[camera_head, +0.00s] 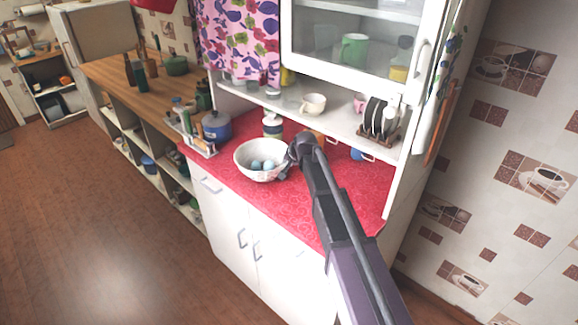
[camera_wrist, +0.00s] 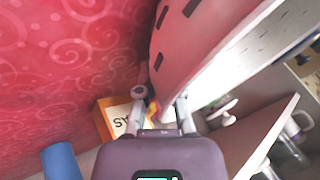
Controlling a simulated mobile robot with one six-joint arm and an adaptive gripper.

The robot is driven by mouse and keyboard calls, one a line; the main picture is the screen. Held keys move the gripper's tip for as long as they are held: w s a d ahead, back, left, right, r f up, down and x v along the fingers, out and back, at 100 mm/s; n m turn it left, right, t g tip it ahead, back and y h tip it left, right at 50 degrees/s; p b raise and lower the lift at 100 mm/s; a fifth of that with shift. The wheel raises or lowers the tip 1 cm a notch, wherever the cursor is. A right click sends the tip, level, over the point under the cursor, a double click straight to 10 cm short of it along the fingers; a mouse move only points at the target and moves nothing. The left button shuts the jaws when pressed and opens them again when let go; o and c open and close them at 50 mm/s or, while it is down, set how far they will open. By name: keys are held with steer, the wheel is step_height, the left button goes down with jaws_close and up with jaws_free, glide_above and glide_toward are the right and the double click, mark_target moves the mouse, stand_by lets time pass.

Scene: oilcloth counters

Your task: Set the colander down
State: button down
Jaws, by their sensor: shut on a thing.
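The colander (camera_head: 258,176) is a pale round bowl with bluish round things (camera_head: 262,165) inside. In the head view it is over the red patterned counter (camera_head: 315,215), near its front edge. I cannot tell whether its base touches the cloth. My gripper (camera_head: 298,147) is at the colander's right rim and shut on it. In the wrist view my gripper (camera_wrist: 161,98) has the colander's wall (camera_wrist: 195,45) between its fingers. The far side of the colander is hidden there.
A blue pot (camera_head: 216,128) stands left of the colander and a jar (camera_head: 272,125) behind it. A white cup (camera_head: 313,104) and a plate rack (camera_head: 379,120) are on the shelf above. An orange-edged box (camera_wrist: 113,117) is near my fingers. The cloth is clear at front right.

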steer(key=shift+f, duration=0.15)
steer(key=c, duration=0.8)
jaws_free()
steer(key=p+v, duration=0.2)
steer(key=v, duration=0.1)
steer(key=shift+a+r, duration=0.1)
steer(key=shift+r, duration=0.15)
steer(key=p+v, duration=0.7)
steer(key=v, duration=0.2)
steer(key=shift+p, duration=0.4)
steer(key=shift+s+f, duration=0.1)
